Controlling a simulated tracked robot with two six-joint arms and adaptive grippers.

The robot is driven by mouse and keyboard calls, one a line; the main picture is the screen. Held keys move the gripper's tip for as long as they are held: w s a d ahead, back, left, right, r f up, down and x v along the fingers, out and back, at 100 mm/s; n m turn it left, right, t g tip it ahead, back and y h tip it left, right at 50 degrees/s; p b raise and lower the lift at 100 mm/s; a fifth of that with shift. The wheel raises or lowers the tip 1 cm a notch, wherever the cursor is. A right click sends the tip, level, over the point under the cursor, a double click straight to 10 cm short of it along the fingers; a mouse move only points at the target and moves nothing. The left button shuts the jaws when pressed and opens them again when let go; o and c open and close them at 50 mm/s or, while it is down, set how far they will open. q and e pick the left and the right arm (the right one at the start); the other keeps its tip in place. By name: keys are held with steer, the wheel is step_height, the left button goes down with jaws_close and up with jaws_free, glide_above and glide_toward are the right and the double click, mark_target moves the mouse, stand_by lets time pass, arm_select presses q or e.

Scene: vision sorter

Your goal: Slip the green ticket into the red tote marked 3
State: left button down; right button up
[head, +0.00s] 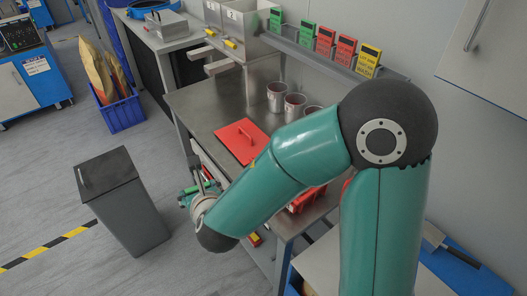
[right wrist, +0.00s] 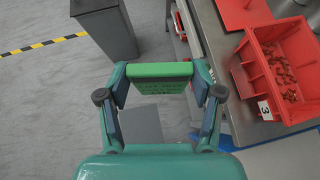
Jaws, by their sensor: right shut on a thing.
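My right gripper (head: 199,187) is past the front edge of the steel table, over the floor. In the right wrist view the gripper (right wrist: 161,80) is shut on the green ticket (right wrist: 160,70), a flat card with dark print held crosswise between the fingers. The red tote marked 3 (right wrist: 262,58) is to the right of the gripper, apart from the ticket, with small reddish pieces inside and a white 3 label. In the head view the tote (head: 306,201) is mostly hidden behind my right arm. My left gripper is not in view.
Metal cups (head: 276,96) and a red lid-like plate (head: 240,141) are on the table (head: 205,97). A grey bin (head: 124,200) stands on open floor to the left.

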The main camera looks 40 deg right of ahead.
steer(key=shift+d, duration=0.1)
steer(key=w+d+m+g+h+b, duration=0.2)
steer(key=d+m+h, duration=0.3)
steer(key=d, duration=0.5)
steer(key=shift+w+m+g, duration=0.5)
steer(key=shift+w, duration=0.35)
steer(key=d+m+g+h, duration=0.1)
steer(key=d, duration=0.1)
steer(key=d+m+g+b, duration=0.1)
steer(key=d+m, duration=0.1)
steer(key=s+d+f+m+g+h+b, duration=0.1)
steer(key=d+m+g, duration=0.1)
steer(key=d, duration=0.1)
steer(key=shift+h, duration=0.3)
steer(key=s+d+f+m+g+b, duration=0.1)
steer(key=f+b, duration=0.1)
steer(key=f, duration=0.1)
steer(key=s+d+f+m+g+b, duration=0.1)
steer(key=f+m+g+b, duration=0.1)
steer(key=f, duration=0.1)
steer(key=s+d+f+m+g+b, duration=0.1)
steer(key=d+f+b, duration=0.1)
steer(key=f+b, duration=0.1)
steer(key=shift+m+g+h, duration=0.3)
